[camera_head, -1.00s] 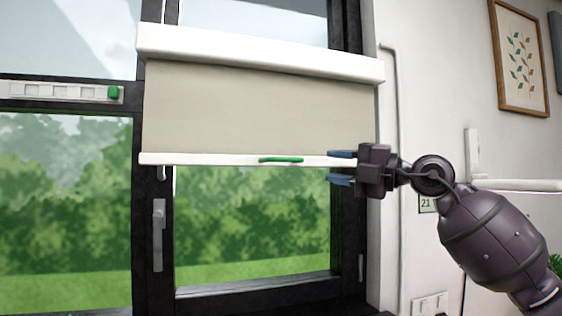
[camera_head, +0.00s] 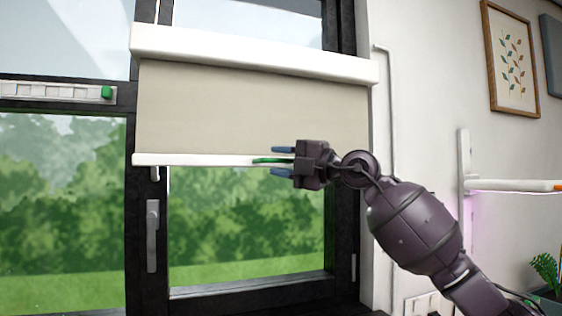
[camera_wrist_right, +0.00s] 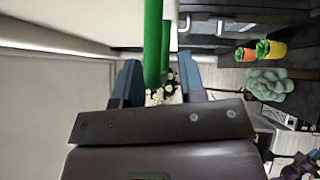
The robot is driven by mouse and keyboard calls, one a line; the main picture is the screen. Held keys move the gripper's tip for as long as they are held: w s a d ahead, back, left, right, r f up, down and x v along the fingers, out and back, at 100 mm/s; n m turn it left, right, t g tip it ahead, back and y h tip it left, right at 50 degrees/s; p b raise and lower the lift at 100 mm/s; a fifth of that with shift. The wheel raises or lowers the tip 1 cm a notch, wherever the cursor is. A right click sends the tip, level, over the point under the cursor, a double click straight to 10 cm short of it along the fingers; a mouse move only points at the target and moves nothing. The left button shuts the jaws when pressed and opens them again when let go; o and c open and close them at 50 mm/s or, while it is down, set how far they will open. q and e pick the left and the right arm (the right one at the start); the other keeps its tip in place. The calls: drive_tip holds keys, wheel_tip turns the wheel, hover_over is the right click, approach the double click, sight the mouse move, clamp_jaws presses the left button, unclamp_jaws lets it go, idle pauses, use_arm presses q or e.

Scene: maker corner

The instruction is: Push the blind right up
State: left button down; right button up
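The beige roller blind (camera_head: 250,110) hangs partly lowered in front of the window under a white top case (camera_head: 250,55). Its white bottom bar (camera_head: 190,160) carries a green handle (camera_head: 268,160). My right gripper (camera_head: 283,161) is open, one blue finger above and one below the handle's level, at the handle's right end. In the right wrist view the green handle (camera_wrist_right: 153,45) stands between the two spread fingers (camera_wrist_right: 160,85), with no clear contact.
A window handle (camera_head: 152,235) sits on the dark frame below the blind. A white vent strip with a green slider (camera_head: 106,92) is at left. A framed picture (camera_head: 510,58) and a white shelf or lamp arm (camera_head: 510,185) are on the right wall.

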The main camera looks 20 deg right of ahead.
use_arm(q)
drive_tip(key=shift+s+f, duration=0.1)
drive_tip(key=shift+s, duration=0.1)
use_arm(e)
clamp_jaws()
